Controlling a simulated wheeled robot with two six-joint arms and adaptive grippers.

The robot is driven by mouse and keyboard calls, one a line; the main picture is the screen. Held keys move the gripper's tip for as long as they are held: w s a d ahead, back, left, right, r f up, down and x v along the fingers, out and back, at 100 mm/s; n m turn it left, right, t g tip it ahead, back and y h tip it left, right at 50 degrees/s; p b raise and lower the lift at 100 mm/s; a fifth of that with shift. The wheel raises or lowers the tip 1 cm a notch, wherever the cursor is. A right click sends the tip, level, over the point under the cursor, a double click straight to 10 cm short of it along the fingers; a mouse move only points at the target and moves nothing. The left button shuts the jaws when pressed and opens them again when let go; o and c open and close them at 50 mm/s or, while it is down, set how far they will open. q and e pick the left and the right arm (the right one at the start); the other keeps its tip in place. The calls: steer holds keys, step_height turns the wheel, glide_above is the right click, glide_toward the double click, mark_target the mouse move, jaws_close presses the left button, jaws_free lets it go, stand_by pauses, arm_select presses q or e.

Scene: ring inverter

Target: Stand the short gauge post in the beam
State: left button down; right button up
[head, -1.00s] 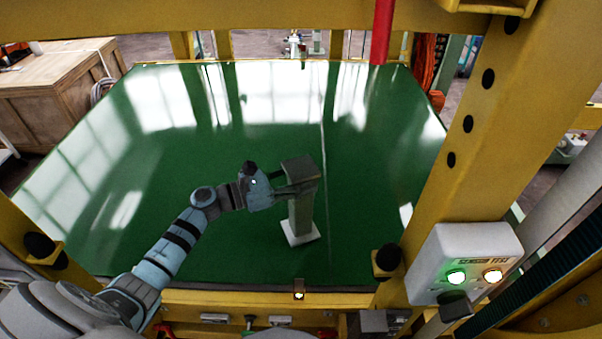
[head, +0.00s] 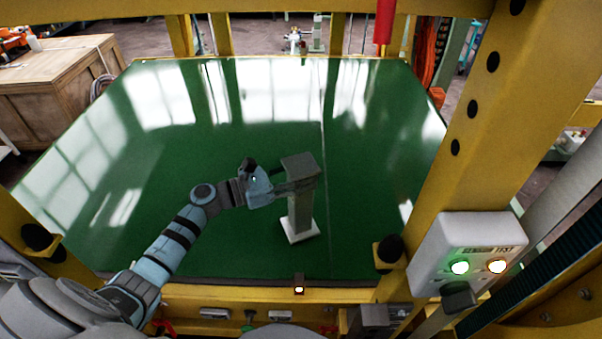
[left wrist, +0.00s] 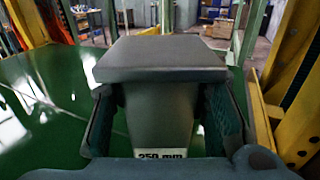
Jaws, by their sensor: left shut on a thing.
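The gauge post (head: 301,212) is a grey upright column with a wider cap and a pale square foot. It stands upright over the green surface in the head view; I cannot tell whether its foot touches. My left gripper (head: 296,186) is shut on the post just below the cap. In the left wrist view the post (left wrist: 158,105) sits between the two dark finger pads, and a label on it reads "250 mm". My right gripper is not in view.
The glossy green panel (head: 180,230) is otherwise bare and framed by yellow beams (head: 465,120). A control box (head: 470,250) with lit buttons is at the right. A red bar (head: 385,22) hangs at the back. A wooden crate (head: 50,95) stands beyond the left edge.

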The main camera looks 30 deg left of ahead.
arm_select(q)
steer(key=c, duration=0.8)
jaws_free()
steer(key=v, duration=0.7)
steer(key=shift+s+a, duration=0.15)
steer(key=shift+a, duration=0.05)
steer(key=shift+d+f, duration=0.1)
